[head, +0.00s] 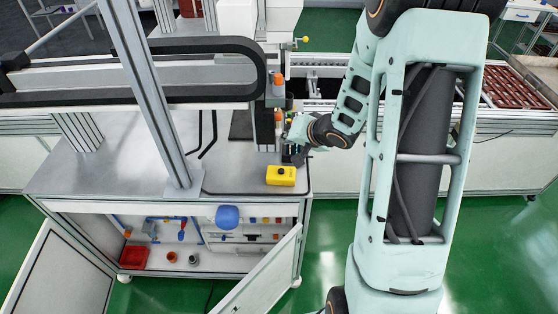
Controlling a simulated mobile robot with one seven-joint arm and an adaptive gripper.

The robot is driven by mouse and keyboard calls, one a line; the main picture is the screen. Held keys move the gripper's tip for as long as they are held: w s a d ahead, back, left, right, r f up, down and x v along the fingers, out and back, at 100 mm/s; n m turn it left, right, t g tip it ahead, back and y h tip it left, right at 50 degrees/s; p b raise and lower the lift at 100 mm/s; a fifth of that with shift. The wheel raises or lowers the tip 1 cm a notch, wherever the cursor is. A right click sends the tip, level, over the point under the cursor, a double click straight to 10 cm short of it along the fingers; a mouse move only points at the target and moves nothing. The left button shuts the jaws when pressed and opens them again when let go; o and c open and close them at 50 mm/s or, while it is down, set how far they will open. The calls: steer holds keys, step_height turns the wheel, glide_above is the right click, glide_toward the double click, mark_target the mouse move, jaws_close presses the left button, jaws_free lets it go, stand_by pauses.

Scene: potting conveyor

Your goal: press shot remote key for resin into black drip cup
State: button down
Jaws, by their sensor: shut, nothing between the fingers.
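A yellow box with a dark round key on top, which looks like the shot remote (281,176), lies on the grey worktop near its right front edge. My gripper (292,155) is just behind the yellow box, low over the worktop and beside the dispensing head. It is small and dark in this view, and it is shut and empty. I cannot tell whether it touches the box. I cannot make out the black drip cup for certain; dark shapes around the gripper and the dispensing head blend together.
The dispensing head (276,95) hangs behind the gripper. A slanted metal post (150,95) stands on the worktop (110,165) at left. Below, an open cabinet holds a red bin (134,257) and small parts; its door (262,275) hangs open. A conveyor with brown trays (515,88) is at right.

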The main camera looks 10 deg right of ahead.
steer(key=shift+s+a+f, duration=0.3)
steer(key=shift+s+a, duration=0.15)
steer(key=shift+a, duration=0.15)
steer(key=b, duration=0.7)
glide_above(283, 171)
step_height(283, 171, down, 8)
steer(key=shift+s+r, duration=0.1)
steer(key=shift+r, duration=0.15)
steer(key=shift+f+b, duration=0.5)
steer(key=shift+f, duration=0.15)
steer(key=shift+f, duration=0.4)
